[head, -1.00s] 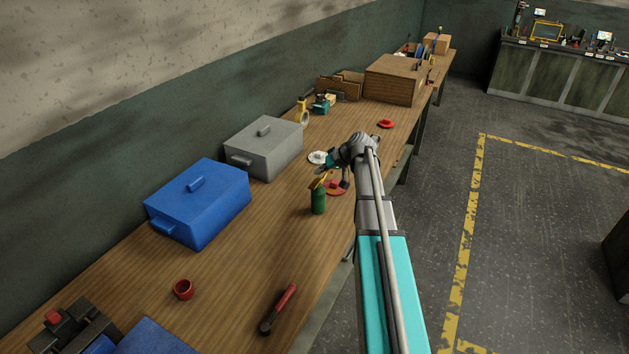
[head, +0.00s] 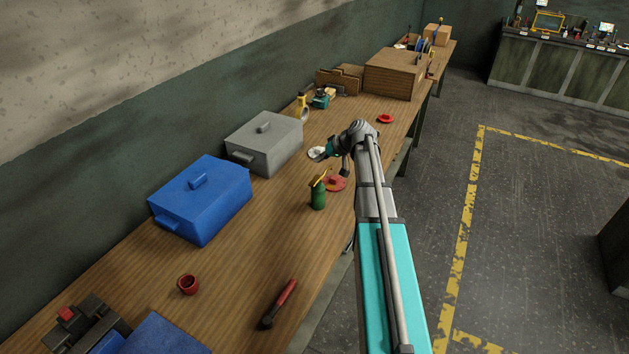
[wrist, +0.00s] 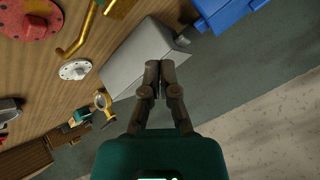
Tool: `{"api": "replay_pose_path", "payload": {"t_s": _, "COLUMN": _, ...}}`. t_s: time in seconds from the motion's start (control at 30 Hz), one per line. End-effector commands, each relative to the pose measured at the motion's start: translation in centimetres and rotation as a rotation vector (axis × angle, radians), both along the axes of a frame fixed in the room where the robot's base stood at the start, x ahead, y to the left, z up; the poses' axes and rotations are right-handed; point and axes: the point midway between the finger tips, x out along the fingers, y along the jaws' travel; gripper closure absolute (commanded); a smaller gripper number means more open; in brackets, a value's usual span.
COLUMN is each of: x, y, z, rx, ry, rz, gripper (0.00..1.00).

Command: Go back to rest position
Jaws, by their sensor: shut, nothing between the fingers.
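My gripper (wrist: 160,75) is shut and empty in the wrist view, its fingertips together in front of the grey lidded box (wrist: 135,55). In the head view my arm reaches over the right side of the wooden workbench (head: 235,255), and the gripper end (head: 318,154) is small and partly hidden by the wrist. It hangs above the bench near a white round part (head: 316,152) and a red round flange (head: 337,183). No part is held.
A wooden crate (head: 394,75) stands farther back. Open floor (head: 535,240) lies right.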

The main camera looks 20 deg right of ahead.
Motion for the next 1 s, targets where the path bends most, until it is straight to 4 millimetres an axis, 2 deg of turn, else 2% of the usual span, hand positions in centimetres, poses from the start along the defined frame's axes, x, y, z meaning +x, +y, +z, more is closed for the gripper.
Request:
{"api": "replay_pose_path", "payload": {"t_s": 0.43, "x": 0.0, "y": 0.0, "z": 0.0, "rx": 0.000, "ry": 0.000, "rz": 0.000, "gripper": 1.00}}
{"api": "replay_pose_path", "payload": {"t_s": 0.57, "x": -0.4, "y": 0.7, "z": -0.1, "rx": -0.005, "ry": 0.011, "rz": 0.004, "gripper": 1.00}}
{"api": "replay_pose_path", "payload": {"t_s": 0.67, "x": -1.1, "y": 2.0, "z": -0.5, "rx": -0.016, "ry": 0.035, "rz": 0.013, "gripper": 1.00}}
{"api": "replay_pose_path", "payload": {"t_s": 0.77, "x": -2.4, "y": 4.3, "z": -1.1, "rx": -0.037, "ry": 0.079, "rz": 0.028, "gripper": 1.00}}
{"api": "replay_pose_path", "payload": {"t_s": 1.0, "x": -7.8, "y": 11.5, "z": -3.0, "rx": -0.137, "ry": 0.236, "rz": 0.065, "gripper": 1.00}}
